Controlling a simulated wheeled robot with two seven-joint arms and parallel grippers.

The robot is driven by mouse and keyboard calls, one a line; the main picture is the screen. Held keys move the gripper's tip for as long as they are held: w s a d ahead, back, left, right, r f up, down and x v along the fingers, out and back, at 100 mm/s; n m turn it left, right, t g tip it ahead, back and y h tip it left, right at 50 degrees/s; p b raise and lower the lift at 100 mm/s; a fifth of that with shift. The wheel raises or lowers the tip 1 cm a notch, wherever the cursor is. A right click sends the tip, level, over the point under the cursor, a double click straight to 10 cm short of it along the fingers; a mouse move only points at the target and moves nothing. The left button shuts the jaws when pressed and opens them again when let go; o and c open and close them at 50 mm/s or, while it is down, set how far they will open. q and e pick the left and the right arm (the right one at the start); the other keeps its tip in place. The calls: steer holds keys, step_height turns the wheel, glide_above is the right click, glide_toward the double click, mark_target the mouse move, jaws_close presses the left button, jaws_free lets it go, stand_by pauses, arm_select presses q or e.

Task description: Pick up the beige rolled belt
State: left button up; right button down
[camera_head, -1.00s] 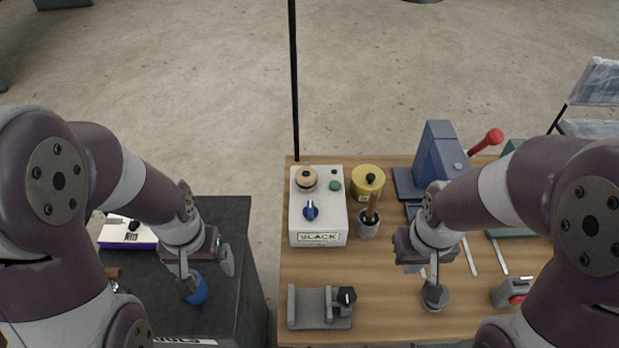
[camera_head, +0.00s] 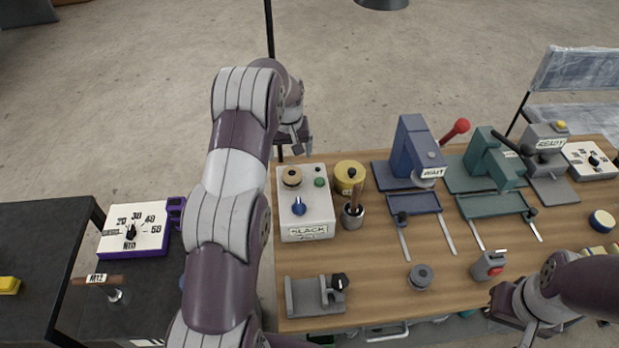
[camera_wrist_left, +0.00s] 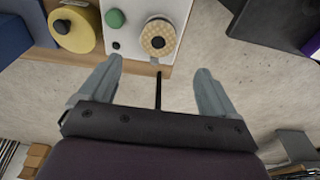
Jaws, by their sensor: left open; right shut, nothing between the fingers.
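The beige rolled belt (camera_head: 291,177) sits on the top of the white SLACK box (camera_head: 306,222), near its far left corner. The roll also shows in the left wrist view (camera_wrist_left: 160,37), at the top and just beyond the fingertips. My left gripper (camera_head: 294,151) is past the far edge of the bench, close to the belt.
A green button and a blue knob (camera_head: 299,207) are on the SLACK box. A yellow round container (camera_head: 350,176) and a grey cup (camera_head: 353,217) with a brown handle stand right of it. A blue press (camera_head: 411,150) stands farther right. A thin black pole (camera_head: 269,30) rises behind the bench.

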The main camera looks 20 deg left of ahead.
mark_target(292, 173)
arm_select(q)
steer(key=f, duration=0.1)
steer(key=f+p, duration=0.1)
steer(key=f, duration=0.1)
steer(key=w+a+f, duration=0.1)
steer(key=f, duration=0.1)
steer(key=shift+f, duration=0.2)
steer(key=f+p, duration=0.1)
steer(key=d+f+p, duration=0.1)
steer(key=f+p, duration=0.1)
steer(key=shift+s+f, duration=0.2)
steer(key=shift+f, duration=0.05)
steer(key=shift+w+a+f, duration=0.15)
steer(key=shift+w+f, duration=0.05)
steer(key=shift+f, duration=1)
steer(key=c, duration=1.2)
steer(key=shift+c, duration=0.4)
